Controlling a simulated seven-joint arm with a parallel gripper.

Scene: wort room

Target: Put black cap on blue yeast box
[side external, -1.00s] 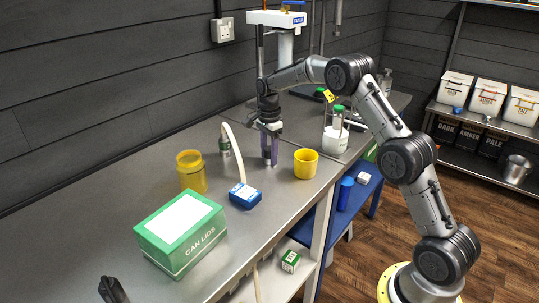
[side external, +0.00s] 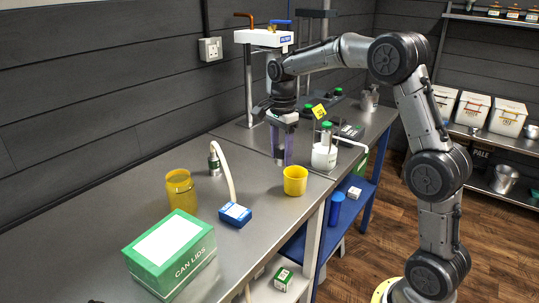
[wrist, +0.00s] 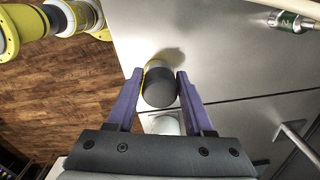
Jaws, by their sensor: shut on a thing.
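My gripper (side external: 281,160), with purple fingers, points down above the bench, behind the yellow cup in the side view. In the wrist view its fingers (wrist: 162,76) are shut on a dark round black cap (wrist: 161,90). The cap is hard to make out in the side view. The blue yeast box (side external: 235,215), small with a pale label on top, lies on the bench to the left of my gripper and nearer the camera. It does not show clearly in the wrist view.
The yellow cup (side external: 295,181) stands near the bench edge, close to my gripper. A white jar with a green top (side external: 324,156) is to its right. A yellow jar (side external: 180,190), a metal fitting (side external: 214,163) with a pale hose, and a green CAN LIDS box (side external: 172,256) are left.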

